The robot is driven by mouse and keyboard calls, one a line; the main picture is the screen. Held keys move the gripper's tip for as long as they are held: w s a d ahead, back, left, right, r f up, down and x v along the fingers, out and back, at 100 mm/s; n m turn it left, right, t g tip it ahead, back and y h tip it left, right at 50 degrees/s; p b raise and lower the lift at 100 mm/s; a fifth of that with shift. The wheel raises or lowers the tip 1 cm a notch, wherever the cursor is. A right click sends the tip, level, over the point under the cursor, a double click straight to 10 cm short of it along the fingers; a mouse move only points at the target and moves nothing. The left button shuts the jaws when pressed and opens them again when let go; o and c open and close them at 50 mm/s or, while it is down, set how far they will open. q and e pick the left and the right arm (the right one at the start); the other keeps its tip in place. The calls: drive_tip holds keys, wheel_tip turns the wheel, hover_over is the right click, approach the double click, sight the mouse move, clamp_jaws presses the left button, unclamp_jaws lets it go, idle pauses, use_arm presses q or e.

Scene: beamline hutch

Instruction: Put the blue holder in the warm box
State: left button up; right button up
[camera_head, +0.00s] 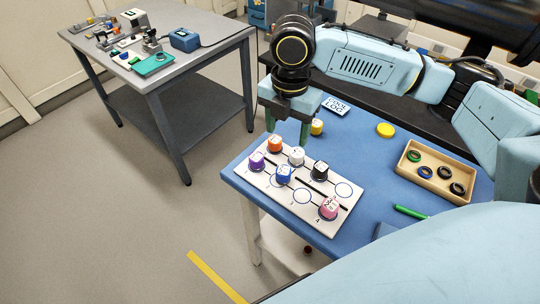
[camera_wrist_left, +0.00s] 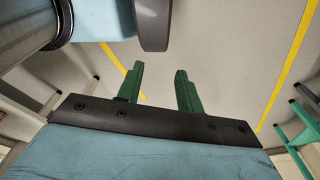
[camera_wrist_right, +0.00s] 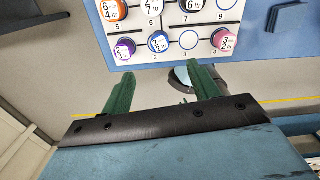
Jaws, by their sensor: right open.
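The blue holder (camera_head: 284,174) stands upright on the white numbered board (camera_head: 268,185) on the blue table. It also shows in the right wrist view (camera_wrist_right: 159,42), with a white-labelled top, beside the purple holder. My right gripper (camera_head: 287,130) hangs over the far side of the board, open and empty. In its wrist view the spread fingers (camera_wrist_right: 162,80) are apart from the blue holder. My left gripper (camera_wrist_left: 160,75) is open and empty, with floor behind it, and is outside the head view. I cannot tell which thing is the warm box.
Purple (camera_head: 257,161), orange (camera_head: 274,144), white (camera_head: 296,157), black (camera_head: 320,171) and pink (camera_head: 329,209) holders stand on the board. A yellow holder (camera_head: 317,127) stands behind it. A tan tray (camera_head: 437,188) holds rings. A grey table (camera_head: 205,62) stands back left.

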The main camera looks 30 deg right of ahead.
drive_tip(key=b, duration=0.1)
hover_over(284, 169)
drive_tip(key=f, duration=0.7)
drive_tip(key=shift+s+f, duration=0.25)
drive_tip(key=shift+f, duration=0.25)
wheel_tip(284, 169, down, 4)
drive_tip(key=shift+w+f+b, duration=0.1)
drive_tip(key=shift+w+b, duration=0.05)
drive_tip(key=shift+b, duration=0.2)
drive_tip(key=shift+f, duration=0.4)
use_arm(q)
drive_tip(key=s, duration=0.1)
drive_tip(key=s+f, duration=0.2)
drive_tip(key=shift+s+a+g, duration=0.1)
drive_tip(key=shift+s+g, duration=0.15)
drive_tip(key=shift+g, duration=0.05)
use_arm(e)
drive_tip(key=c, duration=1.2)
